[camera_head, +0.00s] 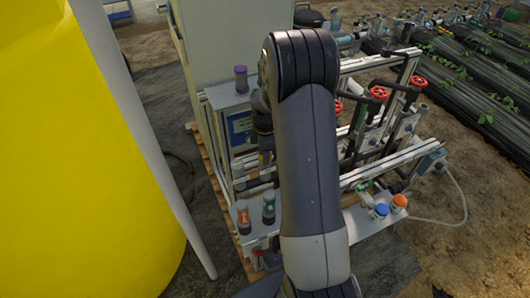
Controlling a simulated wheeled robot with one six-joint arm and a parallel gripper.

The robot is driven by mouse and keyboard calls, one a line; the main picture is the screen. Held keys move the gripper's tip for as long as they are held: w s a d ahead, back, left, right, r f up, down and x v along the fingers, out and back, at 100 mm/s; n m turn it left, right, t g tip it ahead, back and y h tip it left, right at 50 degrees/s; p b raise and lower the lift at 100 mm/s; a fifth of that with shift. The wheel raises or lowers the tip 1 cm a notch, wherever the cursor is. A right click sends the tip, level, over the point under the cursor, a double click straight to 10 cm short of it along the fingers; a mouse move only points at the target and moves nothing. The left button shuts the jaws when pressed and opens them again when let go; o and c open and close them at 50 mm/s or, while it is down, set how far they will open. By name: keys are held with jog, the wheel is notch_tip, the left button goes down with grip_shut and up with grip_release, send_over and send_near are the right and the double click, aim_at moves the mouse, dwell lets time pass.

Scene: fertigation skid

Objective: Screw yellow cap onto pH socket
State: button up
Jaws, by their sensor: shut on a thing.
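My dark grey arm (308,150) stands across the middle of the camera_head view, in front of the skid. A dark part of my wrist (262,120) shows at its left edge, above the skid's shelf. My gripper's jaws are hidden behind the arm, and so is whatever is between them. I see no yellow cap and cannot make out the pH socket. The skid (398,150), a light metal frame with dark pipes, shows on both sides of the arm.
A purple-topped container (241,79) stands on the upper shelf. Containers with red-orange (243,217) and teal (268,208) markings stand lower left. Blue (380,211) and orange (399,202) caps are lower right. Red handwheels (378,92) top the pipes. A yellow tank (80,150) fills the left.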

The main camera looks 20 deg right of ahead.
jog(key=shift+m, duration=0.4)
jog(key=shift+m, duration=1.4)
jog(key=m, duration=0.2)
jog(key=shift+m, duration=2)
